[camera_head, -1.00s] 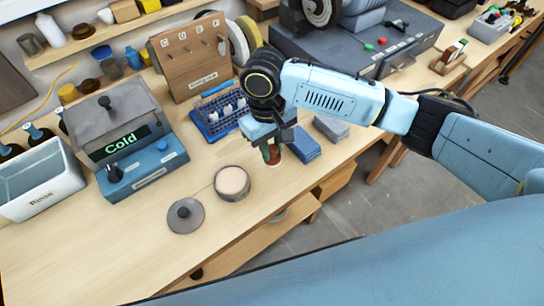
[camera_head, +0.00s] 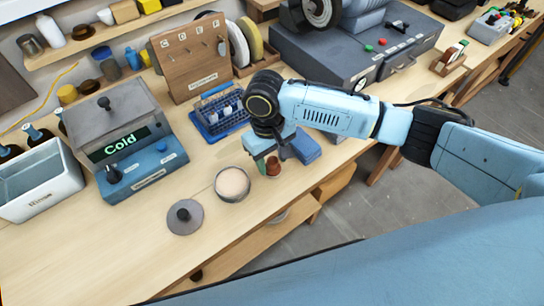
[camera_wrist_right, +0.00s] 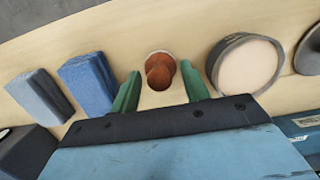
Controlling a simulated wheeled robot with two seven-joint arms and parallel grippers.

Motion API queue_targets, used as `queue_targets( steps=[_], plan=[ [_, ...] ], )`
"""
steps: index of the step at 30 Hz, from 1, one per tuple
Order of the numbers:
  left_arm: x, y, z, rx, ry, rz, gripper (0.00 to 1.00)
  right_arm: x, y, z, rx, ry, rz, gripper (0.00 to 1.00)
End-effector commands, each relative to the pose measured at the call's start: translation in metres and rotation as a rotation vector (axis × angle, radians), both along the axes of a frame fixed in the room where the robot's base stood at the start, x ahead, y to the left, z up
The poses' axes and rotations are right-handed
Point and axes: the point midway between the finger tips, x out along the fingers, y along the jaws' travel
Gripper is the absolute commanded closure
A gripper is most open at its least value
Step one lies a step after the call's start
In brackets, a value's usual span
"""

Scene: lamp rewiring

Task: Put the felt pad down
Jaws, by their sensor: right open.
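The felt pad, which I take to be the reddish-brown round piece with a knob-like grip (camera_head: 273,168), appears to stand on the bench. It also shows in the right wrist view (camera_wrist_right: 160,72), between the green fingers. My right gripper (camera_head: 268,162) is open around it, and the right wrist view (camera_wrist_right: 160,80) shows a gap on both sides. The pad's underside is hidden. My left gripper is not in view.
A round bowl with a pale filling (camera_head: 232,183) is close by, with a grey lid (camera_head: 185,217) beside it. Blue (camera_head: 303,147) and grey blocks lie on the other side. A blue rack (camera_head: 218,112) stands behind. The front bench edge is near.

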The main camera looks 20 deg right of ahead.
Motion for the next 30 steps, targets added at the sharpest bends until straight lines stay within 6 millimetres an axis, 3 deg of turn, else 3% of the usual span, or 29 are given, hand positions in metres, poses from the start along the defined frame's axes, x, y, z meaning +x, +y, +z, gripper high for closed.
queue_targets(
  steps=[8,21,30],
  plan=[
    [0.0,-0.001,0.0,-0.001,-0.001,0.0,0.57,0.001,0.0,0.009,0.002,-0.002,0.0,0.55],
    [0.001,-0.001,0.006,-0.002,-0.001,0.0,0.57,0.011,0.005,0.097,0.002,-0.003,0.001,0.55],
    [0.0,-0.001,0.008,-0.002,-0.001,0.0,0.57,0.014,0.005,0.122,0.001,0.0,0.0,0.55]
  ],
)
